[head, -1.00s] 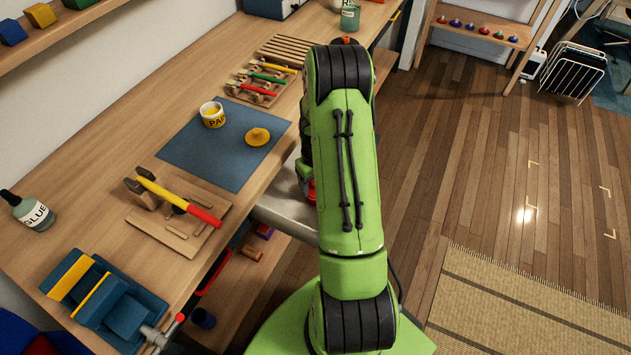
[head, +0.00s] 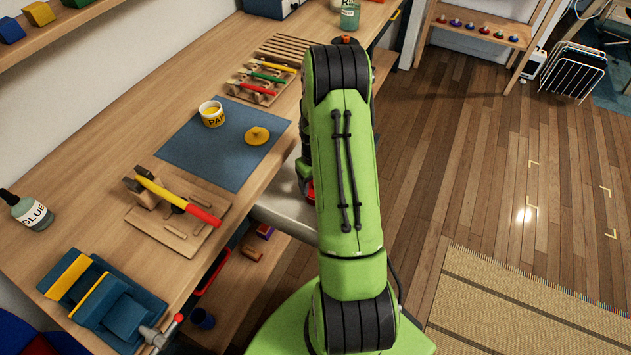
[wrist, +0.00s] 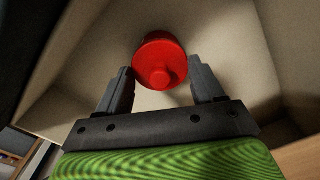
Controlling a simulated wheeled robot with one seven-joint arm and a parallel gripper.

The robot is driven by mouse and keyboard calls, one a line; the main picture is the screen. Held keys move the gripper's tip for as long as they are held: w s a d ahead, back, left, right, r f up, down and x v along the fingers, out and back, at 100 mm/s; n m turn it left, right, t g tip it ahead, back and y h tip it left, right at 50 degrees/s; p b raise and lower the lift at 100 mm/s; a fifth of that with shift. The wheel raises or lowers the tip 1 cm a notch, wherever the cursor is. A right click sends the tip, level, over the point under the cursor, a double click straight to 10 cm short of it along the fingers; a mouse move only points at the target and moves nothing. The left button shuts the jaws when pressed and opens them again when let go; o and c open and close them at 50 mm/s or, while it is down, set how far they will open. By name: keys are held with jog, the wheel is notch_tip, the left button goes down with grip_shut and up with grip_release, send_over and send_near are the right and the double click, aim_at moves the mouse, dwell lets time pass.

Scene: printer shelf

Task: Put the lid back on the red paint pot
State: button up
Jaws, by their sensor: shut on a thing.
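In the wrist view a round red lid (wrist: 152,55) with a knob sits between the fingers of my gripper (wrist: 160,70). The gripper is shut on it, and the knob faces the camera. The red pot is not seen in any view. In the head view my green arm hides my gripper; a small red patch shows beside the arm, and I cannot tell what it is. A yellow paint pot (head: 212,114) stands open on the blue mat (head: 205,158), with a yellow lid (head: 257,136) lying apart to its right.
Several tools lie on another rack (head: 265,85) behind. A glue bottle (head: 28,210) and a blue vise (head: 110,305) are at the left. Pale walls surround the lid in the wrist view.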

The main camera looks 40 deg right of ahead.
dwell(0.3)
jog(key=o, duration=1.1)
jog(key=shift+o, duration=0.2)
jog(key=shift+r+p, duration=2.5)
jog(key=shift+r, duration=1.05)
grip_shut()
jog(key=shift+f, duration=0.25)
